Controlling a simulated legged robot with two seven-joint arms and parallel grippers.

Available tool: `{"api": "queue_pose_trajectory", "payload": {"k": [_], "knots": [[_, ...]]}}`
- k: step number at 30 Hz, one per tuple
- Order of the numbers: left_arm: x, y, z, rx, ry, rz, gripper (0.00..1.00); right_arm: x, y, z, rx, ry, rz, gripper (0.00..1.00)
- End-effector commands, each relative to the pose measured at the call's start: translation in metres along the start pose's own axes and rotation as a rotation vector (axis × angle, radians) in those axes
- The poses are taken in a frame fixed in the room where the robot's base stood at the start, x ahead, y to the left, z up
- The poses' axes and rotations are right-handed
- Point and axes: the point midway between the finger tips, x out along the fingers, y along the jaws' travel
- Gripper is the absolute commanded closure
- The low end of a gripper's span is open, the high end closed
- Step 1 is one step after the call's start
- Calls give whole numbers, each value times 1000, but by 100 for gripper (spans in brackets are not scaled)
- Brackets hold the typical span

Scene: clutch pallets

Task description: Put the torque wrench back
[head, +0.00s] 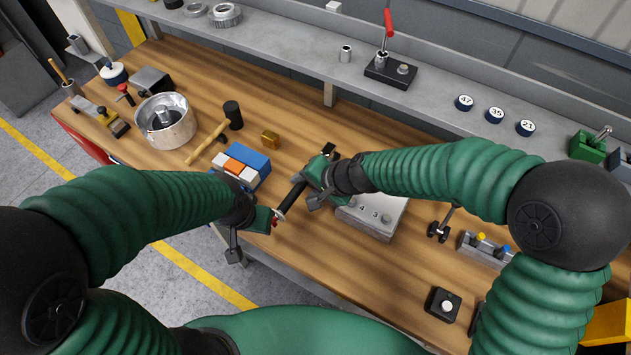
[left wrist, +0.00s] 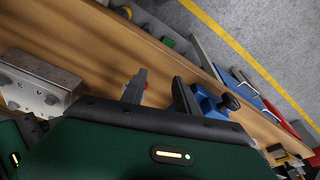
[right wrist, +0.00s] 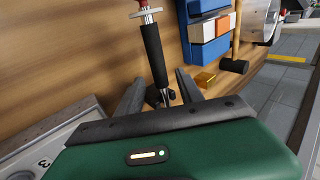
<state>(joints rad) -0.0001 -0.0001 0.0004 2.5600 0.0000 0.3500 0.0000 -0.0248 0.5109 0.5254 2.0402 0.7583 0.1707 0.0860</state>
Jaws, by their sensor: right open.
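The torque wrench (head: 291,196) has a black grip, a silver collar and a red end. It lies slantwise over the wooden bench between my two grippers. In the right wrist view its black grip (right wrist: 153,55) runs down between the fingers of my right gripper (right wrist: 158,92), which is open around it. My right gripper (head: 318,180) covers part of the wrench's far end in the head view. My left gripper (head: 268,221) is near the red end at the bench's front edge. In the left wrist view its fingers (left wrist: 160,92) stand apart. I cannot tell whether they touch the wrench.
A grey numbered block (head: 372,220) lies right of the wrench, close to my right gripper. A blue box (head: 252,160) with orange and white parts stands left. A mallet (head: 207,140), brass block (head: 270,139) and metal pot (head: 167,129) lie beyond. A grey shelf (head: 290,45) runs behind.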

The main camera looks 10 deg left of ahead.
Motion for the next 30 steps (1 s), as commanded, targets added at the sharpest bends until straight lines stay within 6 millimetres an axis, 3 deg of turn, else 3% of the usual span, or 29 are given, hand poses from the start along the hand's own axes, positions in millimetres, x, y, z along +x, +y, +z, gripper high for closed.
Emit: {"api": "queue_pose_trajectory", "payload": {"k": [6,12,30], "knots": [[2,0,1,0,0,0,64,-58,-1,-1,-3,8,-1,56],[3,0,1,-1,0,0,64,-93,-1,-1,-1,3,-1,56],[3,0,1,0,0,0,64,-99,0,0,0,0,0,56]]}}
